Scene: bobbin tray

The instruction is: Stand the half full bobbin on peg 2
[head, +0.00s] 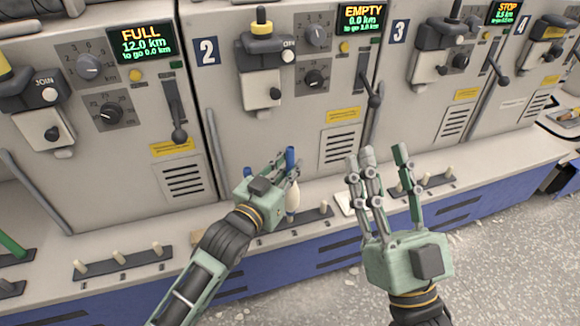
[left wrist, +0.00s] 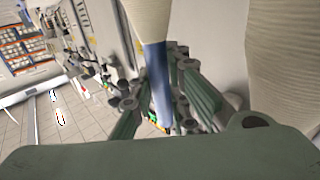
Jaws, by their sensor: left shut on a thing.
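My left gripper (head: 284,166) is shut on the blue tube (head: 290,158) of a bobbin in front of machine 2. The bobbin's cream yarn (head: 293,196) hangs below the fingers, roughly upright, over or beside the middle peg rail (head: 310,218). I cannot tell whether its lower end touches the rail. In the left wrist view, the blue tube (left wrist: 156,75) runs between the fingers, with cream yarn (left wrist: 152,18) at the top edge. A pale peg (head: 326,208) shows right of the bobbin; other pegs there may be hidden. My right gripper (head: 383,158) is open and empty, fingers up.
A left rail (head: 138,260) and a right rail (head: 432,184) carry pale pegs on the ledge. A white card (head: 346,204) lies between the middle and right rails. Machine fronts with levers (head: 374,98) rise behind. A green tube (head: 12,246) is at far left.

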